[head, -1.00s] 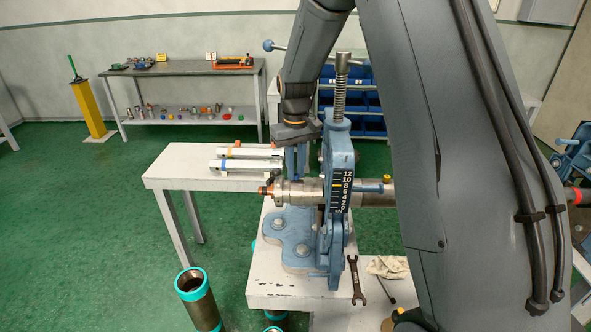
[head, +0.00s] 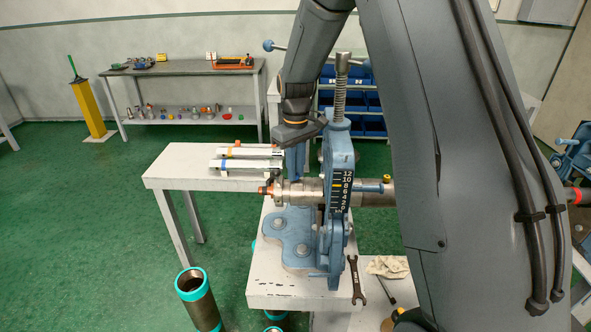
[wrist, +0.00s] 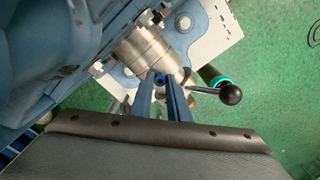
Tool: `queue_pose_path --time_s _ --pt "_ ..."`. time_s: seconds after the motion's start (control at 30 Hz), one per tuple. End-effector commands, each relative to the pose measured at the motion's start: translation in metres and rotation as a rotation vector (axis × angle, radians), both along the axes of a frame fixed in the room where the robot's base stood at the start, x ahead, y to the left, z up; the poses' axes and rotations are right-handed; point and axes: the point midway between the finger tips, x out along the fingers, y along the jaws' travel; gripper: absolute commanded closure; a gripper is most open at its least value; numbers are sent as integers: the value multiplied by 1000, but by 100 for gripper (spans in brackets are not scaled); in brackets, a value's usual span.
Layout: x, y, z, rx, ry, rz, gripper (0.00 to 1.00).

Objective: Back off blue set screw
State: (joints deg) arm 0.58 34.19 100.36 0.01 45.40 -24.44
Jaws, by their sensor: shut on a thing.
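The blue set screw (wrist: 159,79) shows as a small dark-blue head on top of the grey metal collar (wrist: 147,52) in the wrist view. My gripper (wrist: 160,80) points down at it, with its two blue fingers on either side, shut on it. In the head view my gripper (head: 297,176) reaches down just left of the vise's upright, its tips at the top of the collar on the pipe (head: 305,191). The screw itself is hidden there by the fingers. The pipe lies level through the blue pipe vise (head: 337,160).
A black ball-ended lever (wrist: 229,94) sticks out close to the right finger. Pale bars with coloured marks (head: 245,152) lie on the white side table (head: 170,180). A wrench (head: 355,278) and a rag (head: 388,266) lie at the vise's right. Teal-rimmed pipes stand on the floor.

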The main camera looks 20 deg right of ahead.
Motion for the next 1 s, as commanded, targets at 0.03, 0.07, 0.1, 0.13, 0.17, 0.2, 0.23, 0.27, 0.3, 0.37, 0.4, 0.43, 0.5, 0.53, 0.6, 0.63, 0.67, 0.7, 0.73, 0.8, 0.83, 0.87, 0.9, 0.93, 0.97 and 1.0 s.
queue_pose_path --time_s 0.03,0.07,0.1,0.13,0.17,0.2,0.23,0.27,0.3,0.37,0.4,0.43,0.5,0.53,0.6,0.63,0.67,0.7,0.73,0.8,0.83,0.87,0.9,0.93,0.97,1.0 --pt "-3 0 -4 0 10 0 81" --pt "-3 0 -4 0 9 0 76" --pt "-3 0 -3 0 8 0 70" --pt "-3 0 -3 0 8 0 66" --pt "-2 0 -3 0 7 0 66" --pt "-2 0 -2 0 5 0 66" --pt "-2 0 -2 0 5 0 66" --pt "-2 0 -2 0 5 0 66" --pt "-2 0 -2 0 4 0 66" --pt "-1 0 -2 0 3 0 66" --pt "-1 0 -1 0 3 0 66" --pt "-1 0 0 0 2 0 66" --pt "0 0 4 0 0 0 66" --pt "0 0 7 0 -1 0 66" --pt "1 0 16 -1 -1 0 66" --pt "1 0 21 0 -2 0 66" --pt "1 0 26 0 -2 0 66" --pt "1 0 33 -1 -1 0 66" --pt "1 0 38 0 -2 0 66" --pt "1 0 49 -1 -1 0 66" --pt "0 0 54 0 0 0 66" --pt "0 0 58 0 0 0 66" --pt "0 0 62 0 1 0 66" --pt "0 0 65 0 2 0 66" --pt "0 0 68 0 3 0 66" --pt "0 0 71 0 2 0 66"
